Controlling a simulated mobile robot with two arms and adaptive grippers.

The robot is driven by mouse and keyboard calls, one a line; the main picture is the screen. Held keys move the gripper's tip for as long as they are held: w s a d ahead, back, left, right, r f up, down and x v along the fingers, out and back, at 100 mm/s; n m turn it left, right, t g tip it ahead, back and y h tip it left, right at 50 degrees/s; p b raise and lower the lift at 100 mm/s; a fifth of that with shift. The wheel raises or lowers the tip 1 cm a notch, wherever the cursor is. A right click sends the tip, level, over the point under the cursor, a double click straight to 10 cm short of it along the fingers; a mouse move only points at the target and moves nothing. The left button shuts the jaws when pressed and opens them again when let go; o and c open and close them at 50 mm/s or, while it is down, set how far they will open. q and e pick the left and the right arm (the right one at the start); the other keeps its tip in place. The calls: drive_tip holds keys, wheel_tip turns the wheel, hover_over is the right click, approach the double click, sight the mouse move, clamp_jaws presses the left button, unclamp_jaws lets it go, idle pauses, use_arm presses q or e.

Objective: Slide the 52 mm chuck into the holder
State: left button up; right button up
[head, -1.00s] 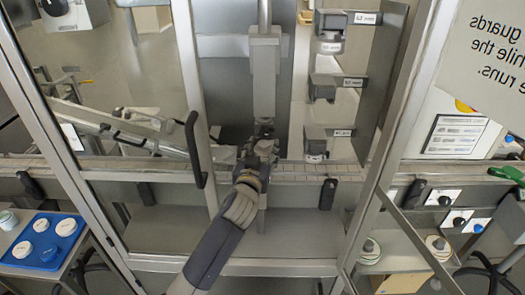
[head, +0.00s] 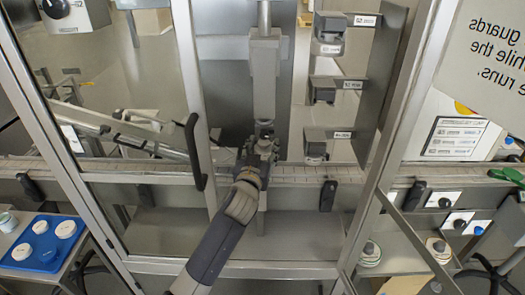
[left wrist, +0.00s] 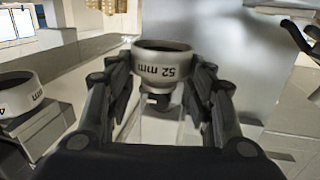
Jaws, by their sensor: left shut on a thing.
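The 52 mm chuck (left wrist: 162,65) is a pale cup-like ring with a dark rim and black lettering. The lettering reads upside down in the left wrist view. My left gripper (left wrist: 160,95) is shut on it, with one finger on each side. In the head view my left gripper (head: 262,148) is below the grey vertical column (head: 264,80) of the machine, inside the guard opening. The chuck is small and largely hidden there. I cannot tell whether it touches the holder. My right gripper is not in view.
Labelled shelves (head: 335,87) stand to the right of the column. Another lettered ring (left wrist: 15,95) is at the left in the left wrist view. The guard door handle (head: 195,150) and frame post (head: 375,205) flank the opening. A blue tray (head: 48,264) is at lower left.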

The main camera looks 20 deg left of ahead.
use_arm(q)
drive_tip(key=shift+w, duration=0.2)
idle(0.3)
drive_tip(key=shift+w+a, duration=0.1)
drive_tip(key=shift+w, duration=0.05)
drive_tip(key=shift+w+a, duration=0.2)
drive_tip(key=shift+w, duration=0.35)
drive_tip(key=shift+w, duration=0.2)
drive_tip(key=shift+w+a+b, duration=0.1)
drive_tip(key=shift+w+b, duration=0.15)
drive_tip(key=shift+b, duration=0.05)
drive_tip(key=shift+w, duration=0.25)
drive_tip(key=shift+w+a, duration=0.1)
drive_tip(key=shift+w, duration=0.1)
idle(0.3)
